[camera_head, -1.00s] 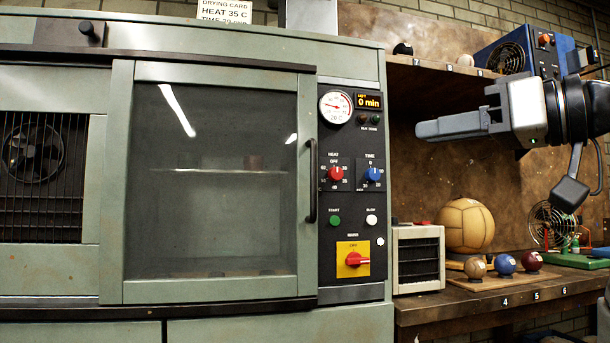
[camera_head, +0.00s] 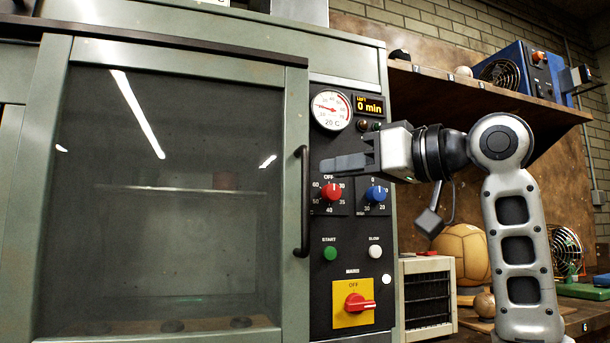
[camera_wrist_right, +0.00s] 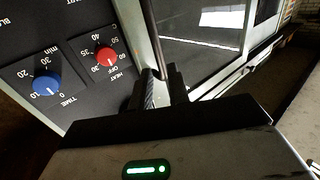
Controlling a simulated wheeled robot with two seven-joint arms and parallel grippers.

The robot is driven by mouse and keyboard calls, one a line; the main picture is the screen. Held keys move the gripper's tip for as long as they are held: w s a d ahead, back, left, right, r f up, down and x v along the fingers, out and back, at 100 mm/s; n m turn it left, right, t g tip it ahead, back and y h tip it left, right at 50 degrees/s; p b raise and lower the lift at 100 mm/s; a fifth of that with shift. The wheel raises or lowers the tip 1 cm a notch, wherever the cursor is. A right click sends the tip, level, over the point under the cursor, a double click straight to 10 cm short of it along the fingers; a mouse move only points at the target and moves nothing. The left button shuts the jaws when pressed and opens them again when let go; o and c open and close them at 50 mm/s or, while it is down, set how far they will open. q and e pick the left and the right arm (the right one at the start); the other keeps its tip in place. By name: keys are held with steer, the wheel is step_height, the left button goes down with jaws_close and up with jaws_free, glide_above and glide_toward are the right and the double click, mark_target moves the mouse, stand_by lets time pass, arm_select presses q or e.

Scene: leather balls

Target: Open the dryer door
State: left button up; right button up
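The dryer door (camera_head: 45,190) is a green-grey frame around a large glass pane, and it looks shut. Its dark upright bar handle (camera_head: 303,200) is on the door's right edge; it also shows in the right wrist view (camera_wrist_right: 153,35). My right gripper (camera_head: 325,164) points left in front of the control panel, its tips just right of the handle in the head view. In the right wrist view, its fingers (camera_wrist_right: 162,82) look a little apart, with the handle lined up at the gap. I cannot tell whether they touch it. My left gripper is not in view.
The control panel (camera_head: 345,240) with red and blue knobs, a gauge and a yellow switch plate lies right of the door. A small heater box (camera_head: 428,297), a large tan ball (camera_head: 460,252) and a shelf (camera_head: 480,88) are farther right.

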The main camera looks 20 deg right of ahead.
mark_target(309, 173)
steer(key=x, duration=0.7)
jaws_close()
